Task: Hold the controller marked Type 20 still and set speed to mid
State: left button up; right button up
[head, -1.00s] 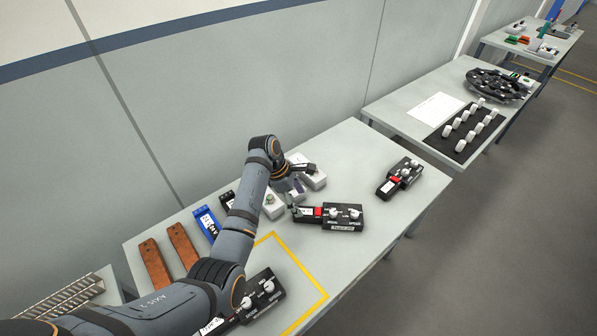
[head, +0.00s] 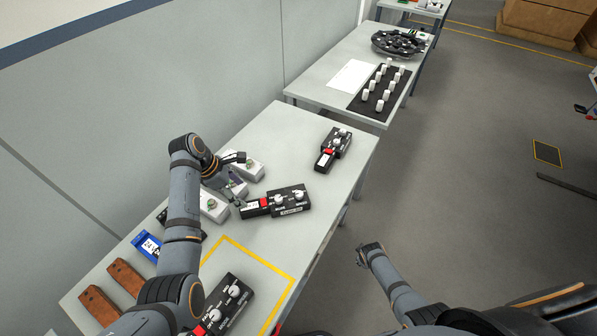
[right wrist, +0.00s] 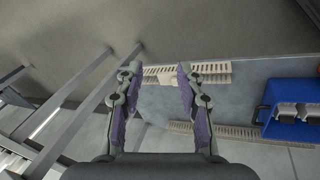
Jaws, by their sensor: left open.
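Three black controllers with white knobs and red parts lie on the table (head: 310,125): one at the far end (head: 333,147), one in the middle (head: 289,199), one by the yellow outline at the near end (head: 229,304). The middle one has a white front label, too small to read surely. My left gripper (head: 238,183) is open beside the middle controller's left end; I cannot tell whether it touches. My right gripper (head: 368,254) is off the table, over the floor. It is open and empty in the right wrist view (right wrist: 158,72).
White boxes (head: 214,206) stand behind and beside my left gripper. A blue device (head: 147,246) and brown pieces (head: 98,305) lie at the left. In the right wrist view, a blue bin (right wrist: 288,120) stands at the right.

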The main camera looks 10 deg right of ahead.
aim_at(255, 205)
jog(key=w+d+r+n+t+h, duration=0.1)
jog(key=w+d+r+n, duration=0.15)
jog(key=w+r, duration=0.85)
jog(key=w+d+r+n+t+h, duration=0.1)
jog(key=w+d+r+n, duration=0.15)
jog(key=w+r, duration=0.75)
pick_arm(q)
jog(key=x, duration=1)
jog(key=shift+f, duration=0.25)
pick_arm(e)
jog(key=s+a+r+n+g+y, duration=0.1)
jog(key=a+r+n, duration=0.2)
jog(key=a, duration=0.6)
jog(key=s+a+r+n+g+y, duration=0.1)
jog(key=a+r+n+g, duration=0.1)
jog(key=a+r, duration=0.5)
jog(key=s+a+r+n+g+y, duration=0.2)
jog(key=a+r+n, duration=0.2)
jog(key=a, duration=0.7)
jog(key=shift+a+r, duration=0.15)
jog(key=shift+r, duration=0.75)
pick_arm(q)
jog(key=shift+c, duration=0.3)
jog(key=c, duration=1.4)
